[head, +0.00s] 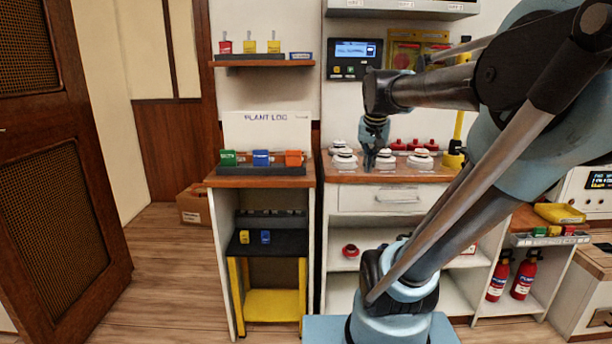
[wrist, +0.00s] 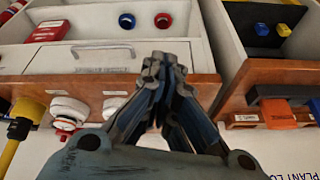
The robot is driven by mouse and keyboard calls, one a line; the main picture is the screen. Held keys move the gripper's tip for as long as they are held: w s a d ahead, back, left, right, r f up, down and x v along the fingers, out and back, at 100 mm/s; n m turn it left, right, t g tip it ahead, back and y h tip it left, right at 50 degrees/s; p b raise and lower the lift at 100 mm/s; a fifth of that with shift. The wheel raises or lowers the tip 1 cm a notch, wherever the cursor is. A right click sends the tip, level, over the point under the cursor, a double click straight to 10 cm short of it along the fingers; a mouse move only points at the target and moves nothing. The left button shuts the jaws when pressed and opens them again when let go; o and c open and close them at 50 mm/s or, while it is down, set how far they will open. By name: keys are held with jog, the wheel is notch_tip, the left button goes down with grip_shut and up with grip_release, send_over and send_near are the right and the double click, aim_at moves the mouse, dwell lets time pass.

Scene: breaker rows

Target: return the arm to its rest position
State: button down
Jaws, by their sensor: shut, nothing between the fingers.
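My arm reaches up from its light blue base at the lower right of the head view and bends back over the counter. My gripper (head: 372,158) hangs pointing down in front of the counter with the white detectors. In the wrist view my gripper (wrist: 166,62) shows its two fingers drawn together at the tips. The gripper is shut and empty. It appears over the front edge of the wooden counter (head: 350,176), and I cannot tell its exact height above it.
White round detectors (head: 343,160) stand on the counter near my gripper. To the left, a lower cabinet carries green, blue and orange blocks (head: 261,158) in a dark rack. Red extinguishers (head: 523,275) stand at right. A brown door (head: 55,160) is at left. The floor (head: 165,265) between is clear.

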jog(key=s+f+n+g, duration=0.2)
jog(key=s+f+n, duration=0.1)
jog(key=s+f, duration=1.5)
jog(key=shift+s+a+f, duration=0.25)
jog(key=shift+f, duration=0.55)
jog(key=shift+w+f+g, duration=0.2)
jog(key=shift+w+g, duration=0.1)
jog(key=shift+w, duration=0.2)
